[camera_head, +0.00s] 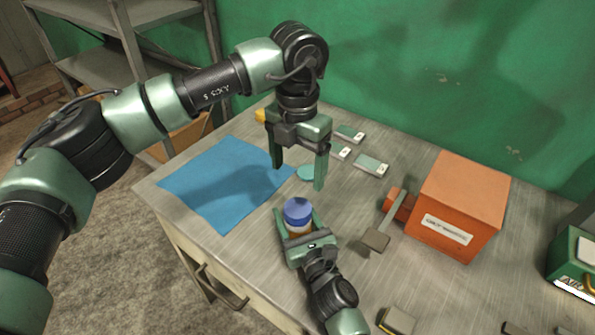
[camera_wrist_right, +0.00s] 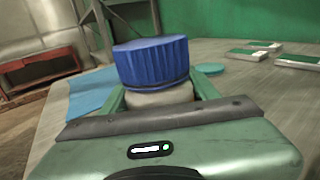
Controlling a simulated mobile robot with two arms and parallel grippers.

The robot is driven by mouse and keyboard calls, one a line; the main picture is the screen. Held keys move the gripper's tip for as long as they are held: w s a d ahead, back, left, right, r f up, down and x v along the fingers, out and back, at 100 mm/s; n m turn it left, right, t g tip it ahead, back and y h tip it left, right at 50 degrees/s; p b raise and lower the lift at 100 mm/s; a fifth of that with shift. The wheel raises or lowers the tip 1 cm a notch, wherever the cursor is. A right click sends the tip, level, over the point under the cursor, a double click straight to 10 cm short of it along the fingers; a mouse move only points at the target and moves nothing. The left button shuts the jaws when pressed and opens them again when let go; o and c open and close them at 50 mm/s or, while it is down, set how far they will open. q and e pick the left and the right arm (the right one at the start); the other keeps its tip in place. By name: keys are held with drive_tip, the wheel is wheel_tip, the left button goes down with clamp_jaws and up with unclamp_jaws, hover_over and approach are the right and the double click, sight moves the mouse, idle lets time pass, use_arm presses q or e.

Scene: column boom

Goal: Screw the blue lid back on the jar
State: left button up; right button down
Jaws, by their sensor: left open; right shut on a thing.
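The blue lid (camera_head: 297,209) is on top of the jar (camera_head: 299,230), and it also shows large in the right wrist view (camera_wrist_right: 152,62). The pale jar body (camera_wrist_right: 160,97) shows just under it. I cannot tell whether the lid is threaded or only resting. My right gripper (camera_head: 297,222) is shut on the jar, one finger on each side, below the lid. My left gripper (camera_head: 298,178) is open and empty, pointing down, higher than the lid and behind it in the head view. Its fingers are apart from the lid.
A blue mat (camera_head: 222,185) lies left of the jar. A teal disc (camera_head: 306,173) and several small green-and-white boxes (camera_head: 371,165) lie behind. An orange box (camera_head: 458,205) and a mallet-like tool (camera_head: 377,239) are to the right. Bare table (camera_head: 350,210) lies between.

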sight(303, 233)
drive_tip(key=shift+c, duration=1.6)
unclamp_jaws()
drive_tip(key=b+v, duration=0.1)
drive_tip(key=v, duration=0.5)
drive_tip(key=shift+s+d+f, duration=0.1)
drive_tip(key=shift+s+d, duration=0.05)
drive_tip(key=shift+s, duration=0.25)
drive_tip(key=shift+s+d, duration=0.2)
drive_tip(key=shift+s, duration=0.25)
